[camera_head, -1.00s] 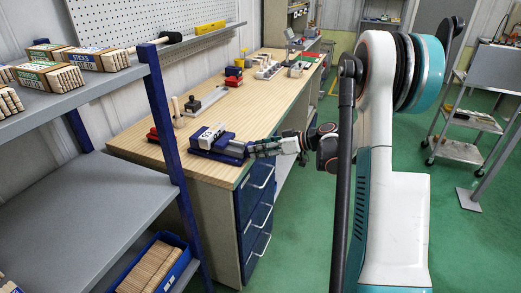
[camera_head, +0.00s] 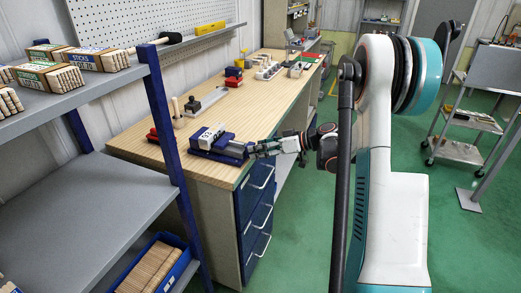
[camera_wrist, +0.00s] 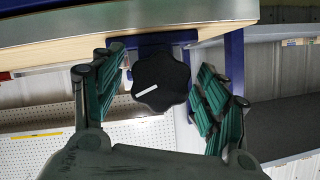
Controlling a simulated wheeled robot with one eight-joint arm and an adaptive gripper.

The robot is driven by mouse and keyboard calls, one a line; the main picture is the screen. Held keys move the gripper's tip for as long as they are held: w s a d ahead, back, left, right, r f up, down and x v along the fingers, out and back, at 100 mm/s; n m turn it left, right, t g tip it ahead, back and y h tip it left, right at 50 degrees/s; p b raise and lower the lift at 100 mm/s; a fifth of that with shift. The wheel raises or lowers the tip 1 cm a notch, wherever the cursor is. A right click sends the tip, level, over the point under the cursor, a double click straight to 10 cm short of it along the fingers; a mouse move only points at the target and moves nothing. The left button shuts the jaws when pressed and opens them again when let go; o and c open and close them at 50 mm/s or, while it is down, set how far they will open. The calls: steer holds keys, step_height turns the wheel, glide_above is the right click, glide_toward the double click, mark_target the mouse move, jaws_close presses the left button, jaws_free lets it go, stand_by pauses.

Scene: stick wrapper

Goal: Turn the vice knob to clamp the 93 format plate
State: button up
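The blue vice (camera_head: 216,147) sits on the near end of the wooden workbench. The white format plate (camera_head: 211,134), with dark digits on it, rests in the vice. In the wrist view the black lobed vice knob (camera_wrist: 160,82) shows face-on, with a white mark on its left side, in front of blue vice parts (camera_wrist: 155,39). My gripper (camera_head: 252,149) is at the knob end of the vice. In the wrist view its green-padded fingers (camera_wrist: 166,100) are apart on either side of the knob, with visible gaps. The knob is largely hidden in the head view.
The workbench (camera_head: 225,108) carries wooden-handled tools (camera_head: 177,112), a black-handled tool (camera_head: 192,104) and other fixtures farther back. Blue drawers (camera_head: 256,205) are below my gripper. A grey shelf (camera_head: 90,215) with a blue post stands at left.

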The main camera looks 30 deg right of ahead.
steer(key=v, duration=1.2)
steer(key=shift+r, duration=0.1)
